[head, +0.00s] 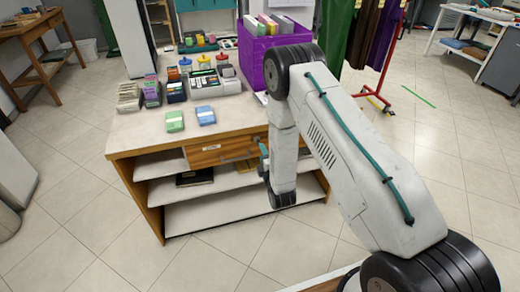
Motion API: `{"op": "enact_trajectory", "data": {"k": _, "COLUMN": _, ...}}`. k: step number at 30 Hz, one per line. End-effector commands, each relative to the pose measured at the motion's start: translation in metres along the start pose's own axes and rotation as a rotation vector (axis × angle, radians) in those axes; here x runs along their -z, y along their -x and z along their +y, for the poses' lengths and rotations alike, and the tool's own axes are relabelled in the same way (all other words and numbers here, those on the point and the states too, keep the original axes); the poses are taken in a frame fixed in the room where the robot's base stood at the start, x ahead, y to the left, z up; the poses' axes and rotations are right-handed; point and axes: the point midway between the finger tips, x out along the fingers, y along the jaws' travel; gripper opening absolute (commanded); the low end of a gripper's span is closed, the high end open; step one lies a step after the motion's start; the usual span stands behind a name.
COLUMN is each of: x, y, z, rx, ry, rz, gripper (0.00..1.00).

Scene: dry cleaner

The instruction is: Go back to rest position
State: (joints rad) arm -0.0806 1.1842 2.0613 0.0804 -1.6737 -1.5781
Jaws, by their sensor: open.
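My arm reaches from the lower right up to a black elbow joint and then down in front of the counter (130,139). My gripper (263,160) is at the lower end, in front of the counter's drawer and open shelves. Only a small part of it shows beside the forearm; the rest is hidden, and I see nothing held in it. A green stack of cards (174,121) and a blue stack (205,115) lie on the counter top, apart from the gripper.
A purple crate (257,55) with folders stands at the counter's back right. Several small boxes and jars (204,62) fill the back. A red garment rack (379,98) stands behind on the right. Wooden table (30,25) is at left. Tiled floor (80,200) is clear around the counter.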

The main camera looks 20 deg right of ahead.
Motion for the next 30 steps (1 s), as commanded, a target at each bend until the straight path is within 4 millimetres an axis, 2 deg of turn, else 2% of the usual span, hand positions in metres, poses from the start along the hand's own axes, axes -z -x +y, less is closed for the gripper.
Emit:
{"op": "enact_trajectory", "data": {"k": 3, "x": 0.0, "y": 0.013, "z": -0.001, "rx": 0.001, "ry": 0.0, "rz": 0.001, "gripper": 0.49}}
{"op": "enact_trajectory", "data": {"k": 6, "x": 0.0, "y": 0.018, "z": 0.0, "rx": 0.001, "ry": 0.0, "rz": 0.001, "gripper": 0.49}}
{"op": "enact_trajectory", "data": {"k": 22, "x": 0.0, "y": 0.018, "z": -0.002, "rx": 0.006, "ry": -0.027, "rz": 0.001, "gripper": 0.49}}
{"op": "enact_trajectory", "data": {"k": 26, "x": 0.001, "y": 0.022, "z": -0.034, "rx": 0.164, "ry": -0.15, "rz": -0.009, "gripper": 0.49}}
{"op": "enact_trajectory", "data": {"k": 30, "x": 0.002, "y": 0.051, "z": -0.089, "rx": 0.493, "ry": -0.344, "rz": -0.076, "gripper": 0.49}}
